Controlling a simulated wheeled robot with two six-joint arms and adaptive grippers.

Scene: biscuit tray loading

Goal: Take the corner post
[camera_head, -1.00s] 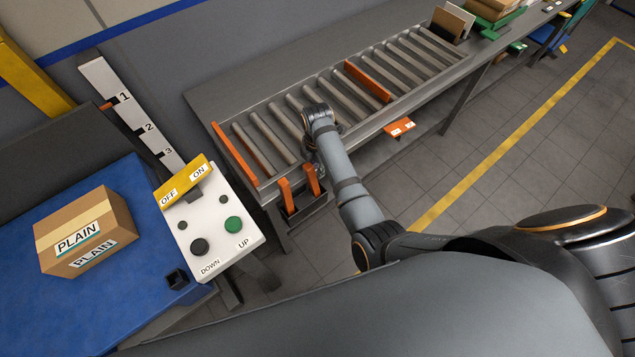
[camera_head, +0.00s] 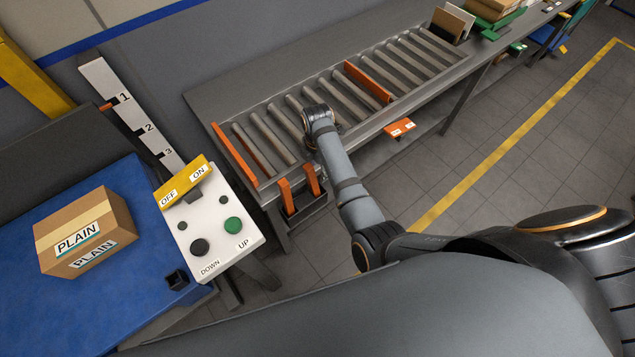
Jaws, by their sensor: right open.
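Two short orange posts stand in a dark holder (camera_head: 305,213) at the front left end of the roller conveyor: a left post (camera_head: 285,190) and a right post (camera_head: 312,179). Either may be the corner post; no label shows. My right gripper (camera_head: 314,156) is open just above and behind the right post, pointing down. My own wrist and forearm hide most of its fingers, so I cannot tell whether they touch the post. My left gripper is not in view.
The roller conveyor (camera_head: 228,112) has orange bars across it. A carton marked PLAIN (camera_head: 115,212) sits on a blue table (camera_head: 120,300) with a small black socket (camera_head: 177,279). A control panel (camera_head: 222,258) stands between table and conveyor.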

